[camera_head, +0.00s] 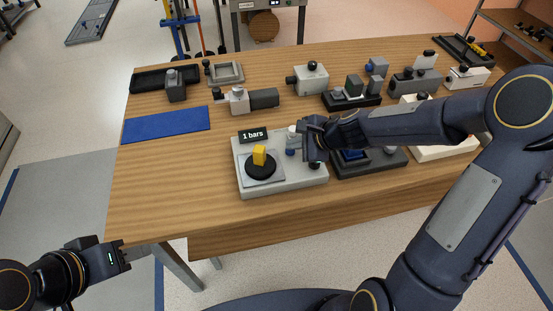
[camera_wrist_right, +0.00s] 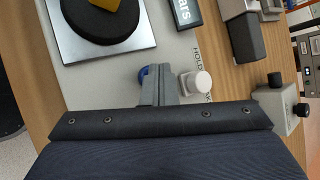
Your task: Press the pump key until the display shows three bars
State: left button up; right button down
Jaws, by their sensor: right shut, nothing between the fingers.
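The pump unit is a pale grey base (camera_head: 285,182) on the table, also in the right wrist view (camera_wrist_right: 95,85). Its display (camera_head: 254,135) reads "1 bars". A yellow block (camera_head: 259,155) sits on its round black disc (camera_head: 261,168). A blue round key (camera_wrist_right: 144,74) and a white cap (camera_wrist_right: 197,83) show on the base; I cannot tell which is the pump key. My right gripper (camera_wrist_right: 160,85) is shut and empty over the base, its tips beside the blue key and partly hiding it. Contact cannot be told. My left gripper (camera_head: 125,256) is off the table's front left.
A dark unit (camera_head: 370,167) stands close to the right of the base. Several grey fixtures, such as one block with a knob (camera_head: 311,79), fill the back and right. A blue mat (camera_head: 167,124) lies at the left. The table's front left is clear.

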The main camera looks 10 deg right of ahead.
aim_at(294, 151)
jog(key=shift+r+p, duration=0.95)
notch_tip(294, 151, up, 6)
jog(key=p, duration=0.5)
dwell(0.7)
